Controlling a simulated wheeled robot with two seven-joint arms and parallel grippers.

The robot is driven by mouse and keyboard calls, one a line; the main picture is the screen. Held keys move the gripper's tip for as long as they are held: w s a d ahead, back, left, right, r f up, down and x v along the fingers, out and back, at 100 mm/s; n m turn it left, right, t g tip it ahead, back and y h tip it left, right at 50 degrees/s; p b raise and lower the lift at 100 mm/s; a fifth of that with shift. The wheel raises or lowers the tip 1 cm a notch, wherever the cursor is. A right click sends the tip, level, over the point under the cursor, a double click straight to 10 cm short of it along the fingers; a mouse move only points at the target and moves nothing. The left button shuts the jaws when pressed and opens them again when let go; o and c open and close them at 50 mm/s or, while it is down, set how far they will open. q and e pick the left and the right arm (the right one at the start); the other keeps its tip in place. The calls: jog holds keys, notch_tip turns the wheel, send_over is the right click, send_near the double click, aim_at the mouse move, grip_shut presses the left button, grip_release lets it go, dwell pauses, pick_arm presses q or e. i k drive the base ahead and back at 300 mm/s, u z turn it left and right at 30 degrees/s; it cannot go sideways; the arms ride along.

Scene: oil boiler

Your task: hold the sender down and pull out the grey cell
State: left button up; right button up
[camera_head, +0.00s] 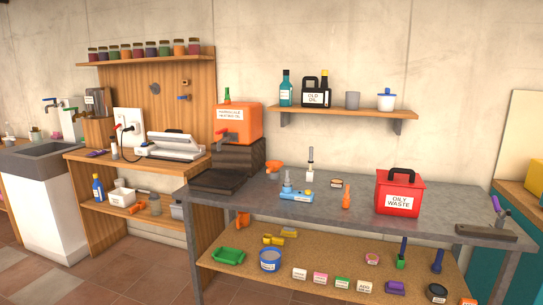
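On the grey workbench (370,208) lies a small blue unit with a white label (297,195); it may be the sender, but its print is too small to read. A pale blue upright part stands at its left end. I cannot make out a grey cell. Neither of my grippers is in view.
A red OILY WASTE box (400,200) stands right of centre on the bench. An orange bottle (346,196), an upright white-and-dark tool (310,165) and an orange tool (274,167) stand nearby. A dark tray (217,182) lies at left. The lower shelf holds several small items.

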aim_at(287, 182)
jog(key=u, duration=0.85)
jog(key=i, duration=1.5)
jog(key=z, duration=0.25)
